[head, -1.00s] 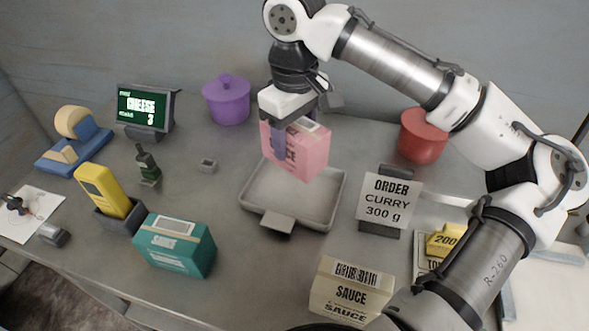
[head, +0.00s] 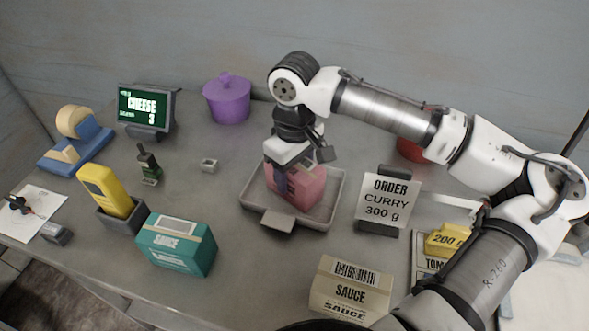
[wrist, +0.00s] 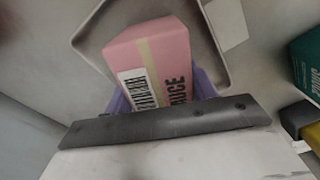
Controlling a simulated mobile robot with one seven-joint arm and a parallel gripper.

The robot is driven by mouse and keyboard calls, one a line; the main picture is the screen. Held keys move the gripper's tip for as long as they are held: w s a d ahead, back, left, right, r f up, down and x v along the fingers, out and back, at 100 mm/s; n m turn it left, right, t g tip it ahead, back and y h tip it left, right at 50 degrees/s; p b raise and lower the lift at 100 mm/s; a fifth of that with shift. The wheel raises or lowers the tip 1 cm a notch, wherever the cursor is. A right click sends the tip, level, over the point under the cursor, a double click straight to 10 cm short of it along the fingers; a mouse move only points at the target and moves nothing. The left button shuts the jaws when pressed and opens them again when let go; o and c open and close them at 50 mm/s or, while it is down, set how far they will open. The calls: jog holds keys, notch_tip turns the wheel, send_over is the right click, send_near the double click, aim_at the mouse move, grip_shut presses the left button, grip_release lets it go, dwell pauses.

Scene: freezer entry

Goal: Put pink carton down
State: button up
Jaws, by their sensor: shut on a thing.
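The pink carton (head: 309,186) is upright in the grey tray (head: 254,210), towards its back right part. Whether its base touches the tray floor I cannot tell for sure. My gripper (head: 281,180) is above the tray with its purple fingers shut on the carton. In the wrist view the carton (wrist: 152,62), with its barcode and lettering, sits between the fingers, and the tray rim (wrist: 208,40) shows behind it.
A teal sauce carton (head: 176,243) stands left of the tray and a beige sauce carton (head: 350,290) in front right. An order sign (head: 388,200) stands close to the tray's right. A purple pot (head: 228,100) is behind; a red pot (head: 411,150) is partly hidden by my arm.

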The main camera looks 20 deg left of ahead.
jog(key=o, duration=1.3)
jog(key=shift+c, duration=0.2)
notch_tip(320, 180, up, 12)
jog(key=shift+r+b, duration=0.1)
jog(key=shift+b, duration=0.3)
